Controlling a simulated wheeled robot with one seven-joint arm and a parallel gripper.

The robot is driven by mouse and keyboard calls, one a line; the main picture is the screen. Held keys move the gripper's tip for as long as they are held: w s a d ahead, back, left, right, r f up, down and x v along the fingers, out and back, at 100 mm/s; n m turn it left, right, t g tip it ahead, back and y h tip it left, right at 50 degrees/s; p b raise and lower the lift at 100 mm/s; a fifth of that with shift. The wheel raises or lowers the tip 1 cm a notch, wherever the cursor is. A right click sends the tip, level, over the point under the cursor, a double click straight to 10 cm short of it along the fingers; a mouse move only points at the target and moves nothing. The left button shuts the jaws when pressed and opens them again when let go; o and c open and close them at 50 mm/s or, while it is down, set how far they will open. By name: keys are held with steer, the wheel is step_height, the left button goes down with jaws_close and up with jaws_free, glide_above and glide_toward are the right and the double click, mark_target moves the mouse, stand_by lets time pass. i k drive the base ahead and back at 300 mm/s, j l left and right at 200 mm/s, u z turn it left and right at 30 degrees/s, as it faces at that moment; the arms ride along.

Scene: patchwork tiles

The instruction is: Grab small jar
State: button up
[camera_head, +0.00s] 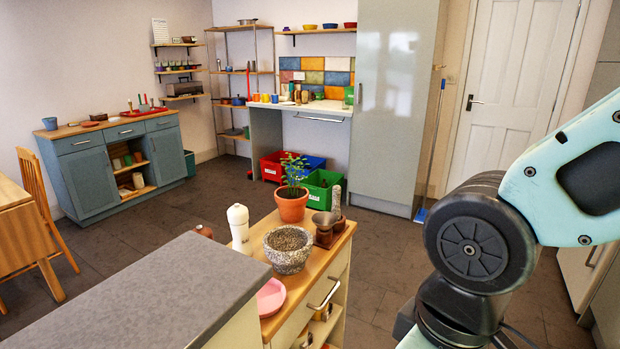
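I cannot tell which thing is the small jar. More small pots sit on the wall shelves (176,67) at the back left. On the near wooden unit (262,228) stand a white pepper mill (238,228), a stone mortar (288,250) and a dark brown container (324,230). My arm shows at the right, but my gripper is out of the picture.
A grey worktop (150,295) fills the near left. A potted plant (292,206) stands on the wooden unit. Red (271,166) and green (319,190) crates sit under the back counter. A blue-grey sideboard (84,178) is at the left. The dark floor (190,215) between is clear.

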mark_target(346, 102)
steer(key=i+l+z, duration=0.7)
steer(key=i, duration=0.2)
steer(key=i+z, duration=0.4)
steer(key=i+u, duration=0.25)
steer(key=i, duration=0.4)
steer(key=i+u, duration=0.25)
steer(key=i, duration=0.4)
steer(key=i+l+u, duration=0.2)
steer(key=i, duration=0.45)
steer(key=i+j+u, duration=0.15)
steer(key=i+u, duration=0.25)
steer(key=i, duration=0.25)
steer(key=i+u, duration=0.4)
steer(key=i, duration=0.25)
steer(key=i+l+u, duration=0.25)
steer(key=i+u, duration=0.15)
steer(key=i, duration=0.2)
steer(key=i+j+z, duration=0.1)
steer(key=i, duration=0.35)
steer(key=i+j+z, duration=0.1)
steer(key=i, duration=0.35)
steer(key=i+j+z, duration=0.15)
steer(key=i, duration=0.3)
steer(key=i+j+z, duration=0.5)
steer(key=i+j, duration=0.05)
steer(key=i, duration=0.15)
